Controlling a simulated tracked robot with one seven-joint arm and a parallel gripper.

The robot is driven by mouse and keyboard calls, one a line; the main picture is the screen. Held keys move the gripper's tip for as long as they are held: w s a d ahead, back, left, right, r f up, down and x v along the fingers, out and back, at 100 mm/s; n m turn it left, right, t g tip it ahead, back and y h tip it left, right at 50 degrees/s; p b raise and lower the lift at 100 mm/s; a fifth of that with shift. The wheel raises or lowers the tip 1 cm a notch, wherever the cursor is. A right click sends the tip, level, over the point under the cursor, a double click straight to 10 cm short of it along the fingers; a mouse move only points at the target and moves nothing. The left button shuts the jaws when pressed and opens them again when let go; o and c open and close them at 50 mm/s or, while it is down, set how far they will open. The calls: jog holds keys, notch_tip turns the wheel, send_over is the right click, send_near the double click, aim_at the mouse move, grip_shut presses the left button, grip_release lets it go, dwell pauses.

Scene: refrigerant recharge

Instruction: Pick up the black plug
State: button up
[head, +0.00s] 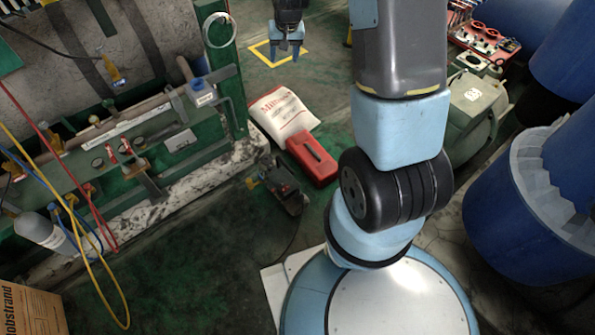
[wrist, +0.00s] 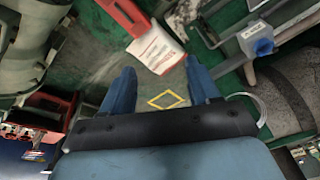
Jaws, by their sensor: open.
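My gripper (head: 287,48) is at the top of the head view, pointing down in front of the yellow square marking (head: 277,52) on the floor. In the wrist view its two blue fingers (wrist: 160,75) are spread apart with nothing between them. I cannot make out the black plug with certainty in either view. A dark fitting (head: 134,167) sits on the green bench (head: 75,165) at the left of the head view, but I cannot tell whether it is the plug. My gripper is well apart from that bench.
A white bag (head: 283,113) and a red case (head: 312,160) lie on the floor, near a dark device (head: 282,187). Red, blue and yellow hoses hang by a grey cylinder (head: 40,229) at left. Blue barrels (head: 520,205) stand at right. The floor around the yellow marking is clear.

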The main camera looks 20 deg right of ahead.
jog(key=s+x, duration=0.1)
jog(key=x, duration=1.2)
jog(key=m+g, duration=0.3)
send_over(299, 193)
notch_tip(299, 193, down, 41)
notch_tip(299, 193, down, 14)
jog(key=shift+s+r, duration=0.15)
jog(key=shift+r, duration=0.05)
jog(key=shift+c, duration=0.2)
jog(key=c, duration=0.9)
jog(key=shift+c, duration=0.2)
